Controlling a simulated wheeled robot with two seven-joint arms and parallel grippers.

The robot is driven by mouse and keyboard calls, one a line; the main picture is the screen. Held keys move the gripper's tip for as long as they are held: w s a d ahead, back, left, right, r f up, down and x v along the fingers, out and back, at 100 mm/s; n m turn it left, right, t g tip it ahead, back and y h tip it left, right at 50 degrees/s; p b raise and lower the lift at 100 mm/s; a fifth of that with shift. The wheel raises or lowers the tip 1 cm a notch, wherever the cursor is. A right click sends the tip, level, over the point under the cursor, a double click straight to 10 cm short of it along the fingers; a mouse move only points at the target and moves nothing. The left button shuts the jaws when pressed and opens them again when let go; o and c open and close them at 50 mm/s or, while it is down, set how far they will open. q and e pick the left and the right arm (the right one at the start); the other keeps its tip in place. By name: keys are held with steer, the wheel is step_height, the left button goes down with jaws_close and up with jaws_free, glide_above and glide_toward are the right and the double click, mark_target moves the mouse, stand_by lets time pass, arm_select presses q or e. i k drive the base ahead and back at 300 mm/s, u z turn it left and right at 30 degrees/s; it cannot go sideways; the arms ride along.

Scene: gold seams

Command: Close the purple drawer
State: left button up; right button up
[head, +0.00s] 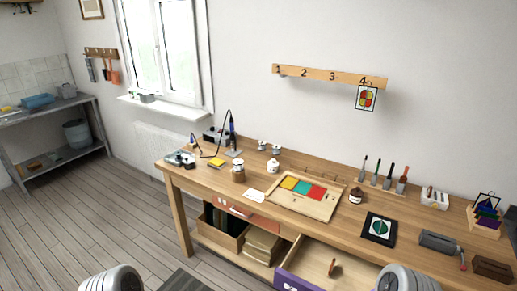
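The purple drawer (291,282) is at the bottom of the head view, under the front of the workbench. It is pulled out, and its pale wooden inside shows. A small tool with an orange-brown part (334,267) is in it. The drawer's purple front is partly cut off by the frame's lower edge, and its right side is hidden behind my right arm. Neither of my grippers is in view; only rounded grey-white parts of my two arms show at the bottom left and bottom right.
The workbench (228,185) carries a tray of coloured tiles (327,211), a dark framed picture (366,228) and several tools. An orange-fronted drawer (262,218) sits left of the purple one, above a shelf with boxes (222,237). Open floor (110,215) lies left.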

mark_target(306, 267)
steer(key=u, duration=0.05)
steer(key=k, duration=1.1)
steer(key=z, duration=0.65)
steer(key=i, duration=0.8)
steer(key=u, duration=0.7)
